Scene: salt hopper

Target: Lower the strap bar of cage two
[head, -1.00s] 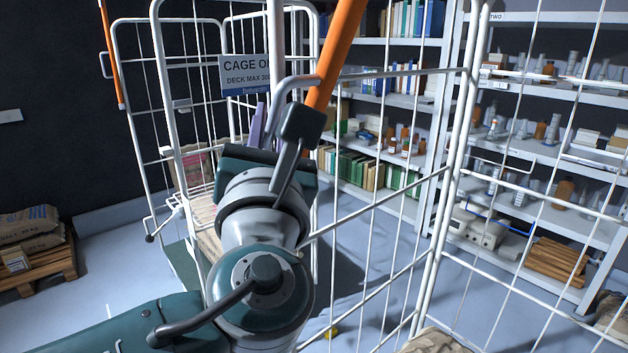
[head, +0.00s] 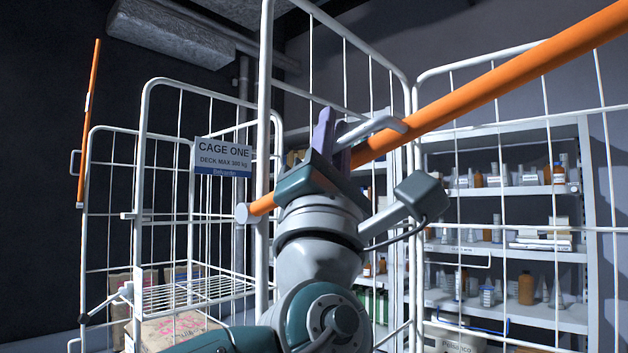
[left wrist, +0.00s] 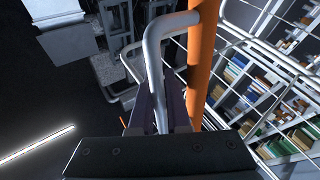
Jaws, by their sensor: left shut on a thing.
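The orange strap bar (head: 480,95) of the near cage slants from a pivot end at lower left up to the upper right in the head view. In the left wrist view the bar (left wrist: 201,65) stands right of my fingers. A grey bent handle (head: 376,124) sticks out from the bar. My left gripper (head: 335,137) is shut on this handle; in the left wrist view the handle (left wrist: 153,55) runs down between the purple fingers. The near cage's white frame (head: 265,130) stands around the pivot. The bar's far end is out of view. My right gripper is not in view.
Cage one, with its sign (head: 223,157), stands to the left; its own orange bar (head: 90,120) is upright. It holds boxes (head: 175,330). White shelves (head: 500,190) with bottles and glassware stand behind the near cage's mesh.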

